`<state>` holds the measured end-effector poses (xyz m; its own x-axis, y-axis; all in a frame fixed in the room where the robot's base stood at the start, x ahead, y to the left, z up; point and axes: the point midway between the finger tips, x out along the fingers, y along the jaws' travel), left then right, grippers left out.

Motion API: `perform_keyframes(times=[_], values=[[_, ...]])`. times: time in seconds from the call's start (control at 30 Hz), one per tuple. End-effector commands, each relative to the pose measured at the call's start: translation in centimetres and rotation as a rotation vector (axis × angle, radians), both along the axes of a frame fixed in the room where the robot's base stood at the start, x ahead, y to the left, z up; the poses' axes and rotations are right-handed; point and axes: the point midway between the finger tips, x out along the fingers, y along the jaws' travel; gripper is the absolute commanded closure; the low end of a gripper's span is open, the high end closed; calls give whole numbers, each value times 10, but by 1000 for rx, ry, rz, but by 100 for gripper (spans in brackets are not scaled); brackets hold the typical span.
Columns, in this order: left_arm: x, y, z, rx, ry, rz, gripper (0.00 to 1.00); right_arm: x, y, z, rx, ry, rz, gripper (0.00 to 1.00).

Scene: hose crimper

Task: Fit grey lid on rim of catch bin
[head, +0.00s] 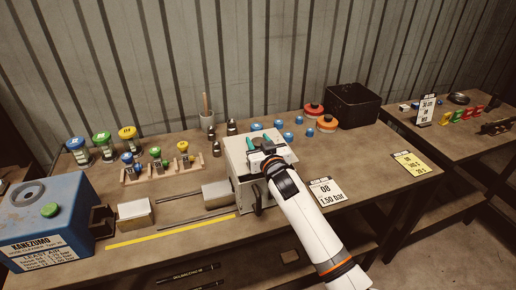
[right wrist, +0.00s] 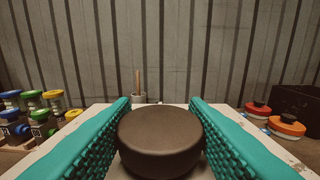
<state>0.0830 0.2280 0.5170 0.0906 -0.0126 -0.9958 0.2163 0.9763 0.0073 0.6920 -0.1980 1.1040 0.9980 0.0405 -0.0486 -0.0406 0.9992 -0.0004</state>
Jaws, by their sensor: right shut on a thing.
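My right gripper (head: 265,143) is over the top of the pale boxy machine (head: 240,165) in the head view. In the right wrist view its teal fingers (right wrist: 160,108) are shut on a dark round knob-like piece (right wrist: 160,142). Whether this piece belongs to the grey lid cannot be told, and its underside is hidden. I cannot clearly make out a grey lid elsewhere. An open black bin (head: 353,118), perhaps the catch bin, stands at the back right of the bench. It also shows at the right edge of the right wrist view (right wrist: 298,108). My left gripper is out of view.
A blue machine (head: 45,235) stands at the front left. Several capped jars (head: 103,145) and a wooden rack (head: 160,172) are behind it. Red-orange round pieces (head: 327,123) and small blue pieces lie near the black bin. A white sign (head: 327,192) is right of my arm.

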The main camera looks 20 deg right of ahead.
Motion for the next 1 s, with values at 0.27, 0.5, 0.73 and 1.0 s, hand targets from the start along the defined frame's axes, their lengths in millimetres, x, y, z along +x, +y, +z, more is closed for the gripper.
perform_keyframes(times=[0.27,0.5,0.73,1.0], values=[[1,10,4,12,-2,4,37,0,0,-24,0,-2,-1,88],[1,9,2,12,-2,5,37,0,0,-26,1,-1,-1,88],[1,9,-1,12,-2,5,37,0,0,-32,1,1,-1,53],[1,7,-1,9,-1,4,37,0,0,-32,0,1,-1,37]])
